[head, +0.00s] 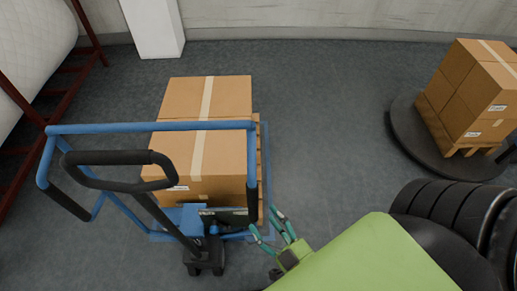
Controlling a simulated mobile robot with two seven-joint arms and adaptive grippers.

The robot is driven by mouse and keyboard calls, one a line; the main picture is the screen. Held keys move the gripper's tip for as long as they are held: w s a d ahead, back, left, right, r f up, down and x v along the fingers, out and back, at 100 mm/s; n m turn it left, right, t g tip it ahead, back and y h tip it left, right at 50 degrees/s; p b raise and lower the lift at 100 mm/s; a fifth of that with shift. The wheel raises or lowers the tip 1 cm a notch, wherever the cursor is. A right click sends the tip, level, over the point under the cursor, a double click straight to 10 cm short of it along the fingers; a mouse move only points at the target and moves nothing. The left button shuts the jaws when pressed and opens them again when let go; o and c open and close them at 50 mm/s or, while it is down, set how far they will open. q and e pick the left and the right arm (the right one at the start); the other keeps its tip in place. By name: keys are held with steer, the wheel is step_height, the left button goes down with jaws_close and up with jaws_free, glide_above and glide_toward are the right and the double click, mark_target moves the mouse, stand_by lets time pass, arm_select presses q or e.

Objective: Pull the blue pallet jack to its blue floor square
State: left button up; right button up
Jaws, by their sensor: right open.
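The blue pallet jack (205,126) stands left of centre, with a blue tube frame and a black loop handle (112,157) on a dark tilted bar. It carries a wooden pallet with cardboard boxes (222,97). Thin blue lines on the floor (268,160) run along the load's right side and near its front; they look like the blue floor square, its rest hidden by the jack and boxes. My right gripper (265,219), with teal fingers, is open and empty beside the jack's lower right front. I cannot tell whether it touches the frame. My left gripper is out of view.
A red rack (93,45) with large white rolls (32,50) stands at the left. A white post (155,27) stands by the back wall. Stacked boxes (474,95) sit on a dark round base (408,132) at the right. The floor between is clear.

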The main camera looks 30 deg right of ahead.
steer(key=s, duration=0.5)
steer(key=shift+s+d, duration=0.1)
steer(key=shift+s, duration=0.3)
stand_by(0.5)
